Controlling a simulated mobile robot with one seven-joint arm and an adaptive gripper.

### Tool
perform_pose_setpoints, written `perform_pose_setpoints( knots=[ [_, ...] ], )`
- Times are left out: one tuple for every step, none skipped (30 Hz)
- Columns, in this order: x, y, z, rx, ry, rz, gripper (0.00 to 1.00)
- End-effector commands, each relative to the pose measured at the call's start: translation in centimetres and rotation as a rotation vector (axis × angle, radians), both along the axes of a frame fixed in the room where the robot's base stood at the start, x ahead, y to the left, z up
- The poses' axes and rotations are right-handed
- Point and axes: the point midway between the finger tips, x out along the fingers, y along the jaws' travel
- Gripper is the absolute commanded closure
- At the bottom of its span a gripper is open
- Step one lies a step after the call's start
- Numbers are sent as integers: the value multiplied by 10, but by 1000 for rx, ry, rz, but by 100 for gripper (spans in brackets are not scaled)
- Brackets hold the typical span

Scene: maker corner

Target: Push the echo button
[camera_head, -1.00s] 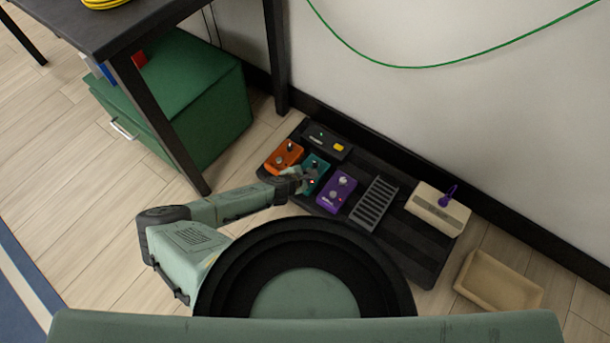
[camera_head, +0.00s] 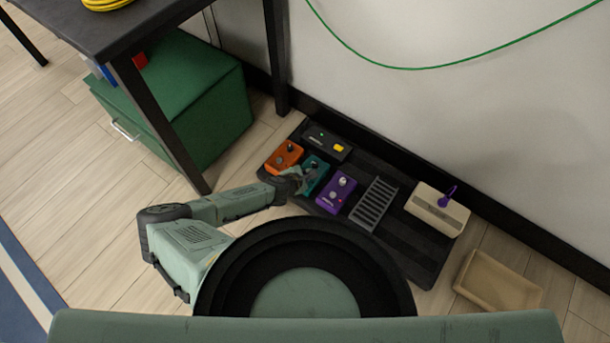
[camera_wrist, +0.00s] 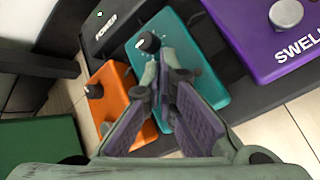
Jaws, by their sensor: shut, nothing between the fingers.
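The teal pedal (camera_head: 316,164) sits on the black pedalboard between an orange and a purple pedal. It also shows in the wrist view (camera_wrist: 207,78), with a dark knob near its far end. My gripper (camera_head: 309,178) is over the teal pedal, fingers shut together with nothing between them. In the wrist view, the fingertips (camera_wrist: 165,62) lie across the teal face near the knob. The fingers hide part of that face, including any button or label, so I cannot read "echo". I cannot tell whether the tips touch it.
The orange pedal (camera_head: 284,156) and purple pedal (camera_head: 336,192), marked SWELL, flank it closely. A black power box (camera_head: 322,138), a grey slatted pedal (camera_head: 374,204) and a cream box (camera_head: 437,209) share the pedalboard (camera_head: 414,246). A table leg (camera_head: 160,125) and green cabinet (camera_head: 215,110) stand left.

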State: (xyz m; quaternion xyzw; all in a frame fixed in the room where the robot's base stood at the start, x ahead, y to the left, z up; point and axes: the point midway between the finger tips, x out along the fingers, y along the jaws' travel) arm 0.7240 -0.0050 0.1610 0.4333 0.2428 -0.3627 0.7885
Motion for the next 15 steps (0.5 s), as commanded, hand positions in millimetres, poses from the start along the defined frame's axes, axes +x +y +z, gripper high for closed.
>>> perform_pose_setpoints(
  knots=[
    [0,0,3,0,0,0,100],
    [0,0,4,0,-1,-1,100],
    [0,0,8,0,-1,-1,100],
    [0,0,10,0,-1,-1,100],
    [0,0,13,0,-1,-1,100],
    [0,0,18,-1,0,-1,100],
    [0,-1,21,-1,0,-1,100],
    [0,-1,24,0,-1,-1,100],
    [0,-1,29,0,-1,-1,100],
    [0,-1,32,0,-1,-1,100],
    [0,-1,35,0,-1,-1,100],
    [0,-1,39,0,-1,-1,100],
    [0,-1,42,0,-1,-1,100],
    [0,0,45,0,-1,-2,100],
    [0,0,49,0,-1,-2,100]
  ],
)
